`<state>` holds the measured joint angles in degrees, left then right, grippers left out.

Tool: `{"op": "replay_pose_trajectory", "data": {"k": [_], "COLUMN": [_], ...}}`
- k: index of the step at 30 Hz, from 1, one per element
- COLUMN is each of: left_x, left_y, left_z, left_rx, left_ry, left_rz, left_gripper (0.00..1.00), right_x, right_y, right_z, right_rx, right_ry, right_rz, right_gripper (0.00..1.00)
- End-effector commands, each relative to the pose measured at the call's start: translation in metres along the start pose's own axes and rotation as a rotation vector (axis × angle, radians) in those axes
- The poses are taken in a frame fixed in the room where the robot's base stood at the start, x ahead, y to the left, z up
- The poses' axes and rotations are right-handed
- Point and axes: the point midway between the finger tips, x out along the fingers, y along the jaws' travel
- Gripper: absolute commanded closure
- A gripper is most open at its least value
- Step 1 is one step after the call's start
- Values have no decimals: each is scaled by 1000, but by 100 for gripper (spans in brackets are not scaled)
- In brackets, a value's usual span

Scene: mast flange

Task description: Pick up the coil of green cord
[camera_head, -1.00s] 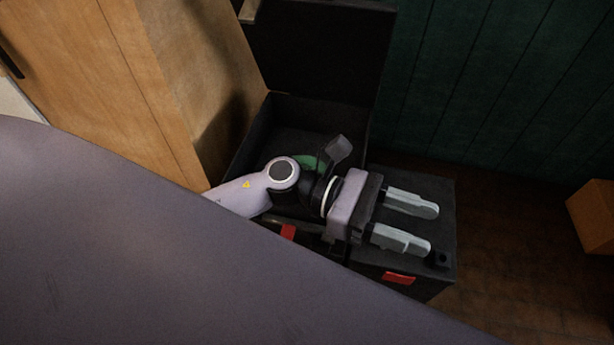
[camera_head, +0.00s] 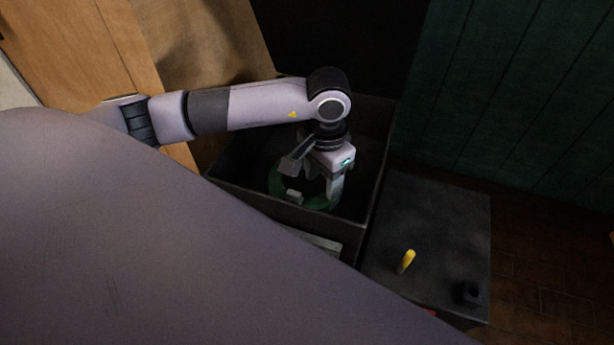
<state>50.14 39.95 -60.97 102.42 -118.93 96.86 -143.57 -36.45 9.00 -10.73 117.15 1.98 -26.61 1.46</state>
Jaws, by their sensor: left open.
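The coil of green cord (camera_head: 277,186) lies in a dark open-topped box (camera_head: 236,188), in the middle of the head view. Part of the coil is hidden behind my left gripper. My left gripper (camera_head: 314,196) points down into the box, with its fingers over and within the ring of cord. The gripper is open. Whether a finger touches the cord I cannot tell. My right gripper is not in view.
The box walls stand close around the gripper. A dark block (camera_head: 432,230) to the right carries a yellow upright piece (camera_head: 406,262) and a small black knob (camera_head: 467,293). A wooden cabinet (camera_head: 75,45) stands at the left, a green panelled wall (camera_head: 530,90) behind right.

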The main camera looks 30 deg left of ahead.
Motion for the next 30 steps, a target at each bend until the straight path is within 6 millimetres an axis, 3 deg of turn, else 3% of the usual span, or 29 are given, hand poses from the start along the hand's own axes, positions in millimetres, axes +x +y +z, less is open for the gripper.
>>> {"op": "replay_pose_trajectory", "data": {"k": [12,22,27,30], "left_x": [56,63,63,63], "left_y": [2,2,2,2], "left_z": [-2,-3,-3,-3], "left_rx": [-1,0,-1,-1], "left_ry": [-3,0,0,-1], "left_rz": [4,4,4,4], "left_gripper": [48,48,100,100], "right_x": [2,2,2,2], "right_y": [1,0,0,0], "right_z": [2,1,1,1], "right_rx": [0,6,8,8], "right_ry": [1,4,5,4], "right_rz": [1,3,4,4], "right_gripper": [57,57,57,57]}}
